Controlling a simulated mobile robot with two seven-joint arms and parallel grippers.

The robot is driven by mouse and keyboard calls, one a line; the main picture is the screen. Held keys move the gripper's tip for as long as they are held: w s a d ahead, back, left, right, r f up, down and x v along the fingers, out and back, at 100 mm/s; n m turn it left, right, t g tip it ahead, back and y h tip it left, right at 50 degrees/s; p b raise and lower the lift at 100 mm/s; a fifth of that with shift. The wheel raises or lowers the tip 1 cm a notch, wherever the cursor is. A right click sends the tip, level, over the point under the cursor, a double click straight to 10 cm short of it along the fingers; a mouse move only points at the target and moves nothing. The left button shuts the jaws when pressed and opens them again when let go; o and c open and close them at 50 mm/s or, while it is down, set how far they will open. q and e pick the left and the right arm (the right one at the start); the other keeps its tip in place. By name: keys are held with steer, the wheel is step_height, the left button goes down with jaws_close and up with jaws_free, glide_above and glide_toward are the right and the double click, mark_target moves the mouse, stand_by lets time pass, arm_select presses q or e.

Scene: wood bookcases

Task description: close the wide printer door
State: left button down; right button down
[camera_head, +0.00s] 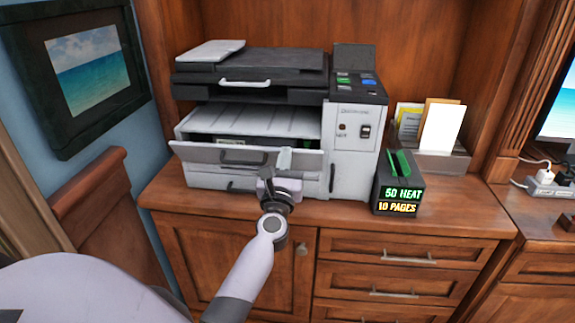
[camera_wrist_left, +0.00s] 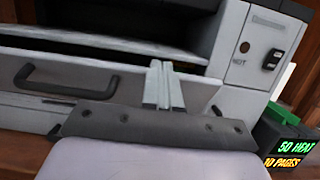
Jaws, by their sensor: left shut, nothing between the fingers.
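The printer (camera_head: 352,145) stands on the wooden cabinet top, grey and white with a dark upper part. Its wide door (camera_head: 200,153) is a pale front panel with a dark handle, tilted outward at the top, leaving an opening above it. In the left wrist view the door (camera_wrist_left: 170,88) and its dark handle (camera_wrist_left: 62,88) show close up. My left gripper (camera_head: 284,158) is shut and empty at the door's front, right of the handle. Its fingers (camera_wrist_left: 163,84) overlap the door; I cannot tell whether they touch it. My right gripper is not in view.
A black box (camera_head: 399,190) with lit "50 HEAT" and "10 PAGES" signs stands right of the printer. Behind it is a paper holder (camera_head: 435,158). A framed sea picture (camera_head: 85,70) hangs at left. Drawers (camera_head: 395,250) lie below the top.

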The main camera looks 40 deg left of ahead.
arm_select(q)
steer(key=shift+w+a+r, duration=0.4)
steer(key=shift+w+r, duration=0.1)
steer(key=shift+w, duration=0.25)
steer(key=shift+w+a+r, duration=0.4)
steer(key=shift+w+r, duration=0.1)
steer(key=shift+w, duration=0.2)
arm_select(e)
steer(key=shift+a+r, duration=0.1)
arm_select(q)
steer(key=shift+s+d+f, duration=0.1)
steer(key=shift+f, duration=0.05)
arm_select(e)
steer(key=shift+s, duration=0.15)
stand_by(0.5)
